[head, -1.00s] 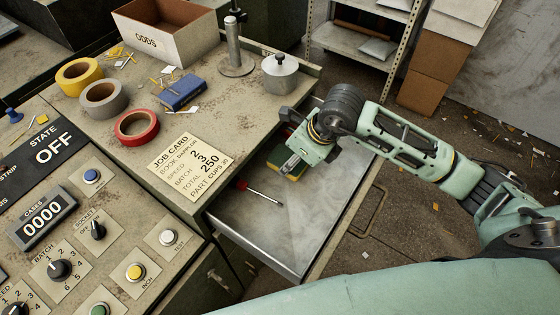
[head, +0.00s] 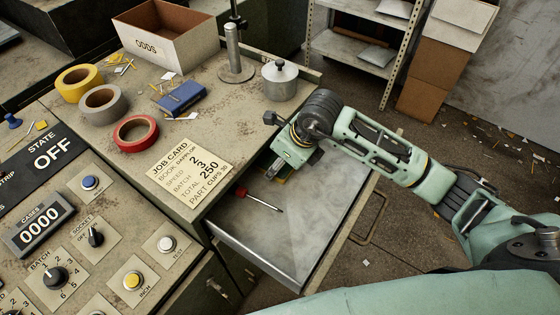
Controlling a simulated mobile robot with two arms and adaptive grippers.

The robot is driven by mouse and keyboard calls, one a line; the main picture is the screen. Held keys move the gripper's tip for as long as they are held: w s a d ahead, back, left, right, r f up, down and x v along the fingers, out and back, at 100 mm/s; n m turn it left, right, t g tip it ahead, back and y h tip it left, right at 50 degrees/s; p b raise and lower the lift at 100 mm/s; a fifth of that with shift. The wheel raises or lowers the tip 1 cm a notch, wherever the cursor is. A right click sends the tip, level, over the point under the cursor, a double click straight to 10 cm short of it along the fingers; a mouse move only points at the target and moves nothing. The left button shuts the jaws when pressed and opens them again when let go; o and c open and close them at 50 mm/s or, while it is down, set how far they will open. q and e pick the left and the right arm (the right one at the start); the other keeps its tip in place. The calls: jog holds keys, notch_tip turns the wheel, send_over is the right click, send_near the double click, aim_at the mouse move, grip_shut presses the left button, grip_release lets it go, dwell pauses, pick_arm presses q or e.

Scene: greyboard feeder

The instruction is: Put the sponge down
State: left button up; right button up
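The sponge (head: 284,179), green and yellow, shows only as a small strip under my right gripper (head: 284,170), inside the open drawer (head: 290,245). Most of the sponge is hidden by the gripper and wrist. I cannot tell whether the sponge rests on the drawer floor. The gripper points down into the back part of the drawer, and its fingertips are hidden, so I cannot tell whether it is shut on the sponge. My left gripper is out of view.
A red-handled screwdriver (head: 259,199) lies in the drawer, left of the bare metal floor. On the bench above are a job card (head: 186,172), a lidded metal pot (head: 280,82), tape rolls, a blue block (head: 182,97) and the ODDS box (head: 175,45). A control panel is at left.

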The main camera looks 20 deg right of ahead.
jog(key=shift+o, duration=0.6)
jog(key=shift+r, duration=0.1)
jog(key=shift+r, duration=0.3)
jog(key=v, duration=1.1)
jog(key=shift+s+r+b, duration=0.2)
jog(key=shift+s+b, duration=0.05)
jog(key=shift+b, duration=0.2)
jog(key=shift+d, duration=0.15)
